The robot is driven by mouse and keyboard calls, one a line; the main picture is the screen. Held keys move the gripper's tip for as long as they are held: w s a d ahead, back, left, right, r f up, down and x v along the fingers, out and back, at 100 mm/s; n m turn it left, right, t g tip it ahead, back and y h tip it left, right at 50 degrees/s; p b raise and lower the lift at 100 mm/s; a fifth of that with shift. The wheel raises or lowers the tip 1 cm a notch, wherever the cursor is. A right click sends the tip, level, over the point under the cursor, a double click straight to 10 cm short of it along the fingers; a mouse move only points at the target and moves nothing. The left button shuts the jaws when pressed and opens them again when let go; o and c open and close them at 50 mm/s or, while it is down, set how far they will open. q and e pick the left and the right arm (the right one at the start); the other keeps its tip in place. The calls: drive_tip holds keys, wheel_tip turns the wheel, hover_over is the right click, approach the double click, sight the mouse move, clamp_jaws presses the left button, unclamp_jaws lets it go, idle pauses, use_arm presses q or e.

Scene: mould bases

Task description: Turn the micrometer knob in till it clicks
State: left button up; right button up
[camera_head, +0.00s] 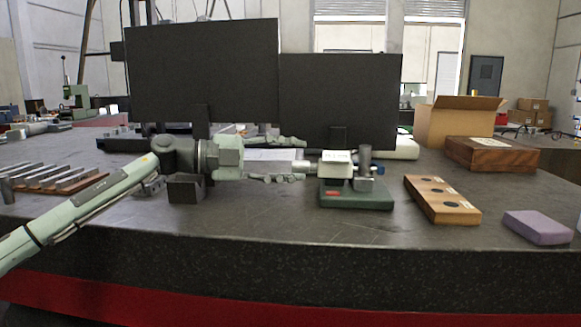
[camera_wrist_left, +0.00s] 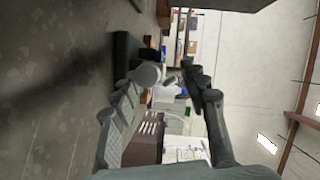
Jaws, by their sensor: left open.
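The micrometer stand is a green block (camera_head: 355,198) on the dark stone table in the head view. It carries a pale frame (camera_head: 337,156) and a grey post (camera_head: 364,158). A silver knob (camera_head: 302,166) points left from it. My left gripper (camera_head: 294,160) reaches in from the left, open, with its fingertips around the knob's end. In the left wrist view, a round grey knob end (camera_wrist_left: 147,74) shows between the open fingers (camera_wrist_left: 165,86), closer to the left finger. Whether a finger touches it I cannot tell. My right gripper is not in view.
Two dark panels (camera_head: 203,75) stand behind. A dark block (camera_head: 186,188) sits below my left wrist. A wooden block with holes (camera_head: 441,200), a purple block (camera_head: 538,226) and a wooden box (camera_head: 490,155) lie to the right. A rack of bars (camera_head: 60,180) lies left. The front table strip is clear.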

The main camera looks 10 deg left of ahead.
use_arm(q)
drive_tip(key=o, duration=0.5)
drive_tip(key=r, duration=0.7)
drive_tip(key=shift+w, duration=0.3)
drive_tip(key=shift+s+a+r, duration=0.1)
drive_tip(key=shift+s+r, duration=0.15)
drive_tip(key=shift+r, duration=0.3)
drive_tip(key=shift+s+a+r, duration=0.1)
drive_tip(key=shift+s+r, duration=0.1)
drive_tip(key=shift+r, duration=0.35)
drive_tip(key=c, duration=0.5)
drive_tip(key=shift+w+d+f, duration=0.15)
drive_tip(key=shift+f, duration=0.05)
